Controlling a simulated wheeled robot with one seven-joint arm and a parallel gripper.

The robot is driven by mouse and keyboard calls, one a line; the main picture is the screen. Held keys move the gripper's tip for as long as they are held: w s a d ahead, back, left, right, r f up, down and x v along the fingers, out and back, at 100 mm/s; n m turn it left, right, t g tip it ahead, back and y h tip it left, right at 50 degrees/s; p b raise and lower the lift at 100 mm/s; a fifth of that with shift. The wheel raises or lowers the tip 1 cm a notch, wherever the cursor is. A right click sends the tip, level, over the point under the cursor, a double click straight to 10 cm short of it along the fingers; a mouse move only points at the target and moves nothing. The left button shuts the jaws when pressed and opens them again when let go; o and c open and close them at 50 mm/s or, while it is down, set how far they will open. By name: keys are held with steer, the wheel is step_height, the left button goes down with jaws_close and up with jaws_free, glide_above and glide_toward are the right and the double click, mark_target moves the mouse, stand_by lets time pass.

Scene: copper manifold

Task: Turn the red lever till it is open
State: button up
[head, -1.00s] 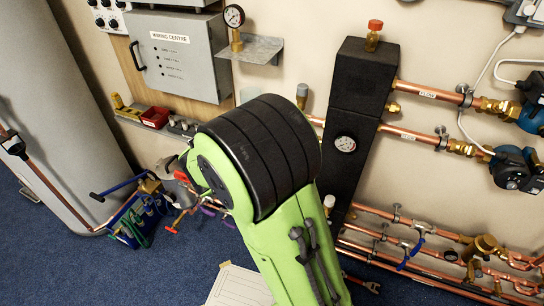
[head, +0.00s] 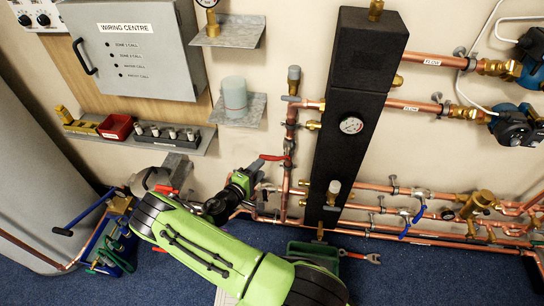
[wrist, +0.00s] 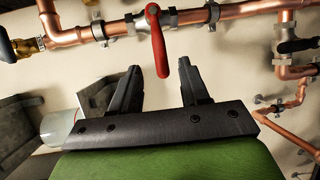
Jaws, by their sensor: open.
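The red lever (wrist: 158,42) hangs down across the pipe in the wrist view, its handle at a right angle to the near-horizontal copper pipe (wrist: 199,16). In the head view the red lever (head: 272,158) shows just beyond my gripper (head: 254,174). In the wrist view my gripper (wrist: 160,70) is open, with one black finger on each side of the lever's lower end. Nothing is gripped. I cannot tell how deep the handle lies between the fingers. The valve body is partly hidden behind the lever.
A tall black casing (head: 345,120) with a gauge stands right of my gripper. Several copper pipes (head: 440,238) run low along the wall. Small shelves (head: 238,32) jut out above, one holding a pale cylinder (head: 234,92). A blue toolbox (head: 112,245) stands at left.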

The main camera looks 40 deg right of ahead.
mark_target(274, 158)
steer(key=b+x, duration=0.1)
steer(key=x, duration=0.8)
steer(key=shift+d, duration=0.25)
steer(key=shift+c, duration=0.3)
jaws_close()
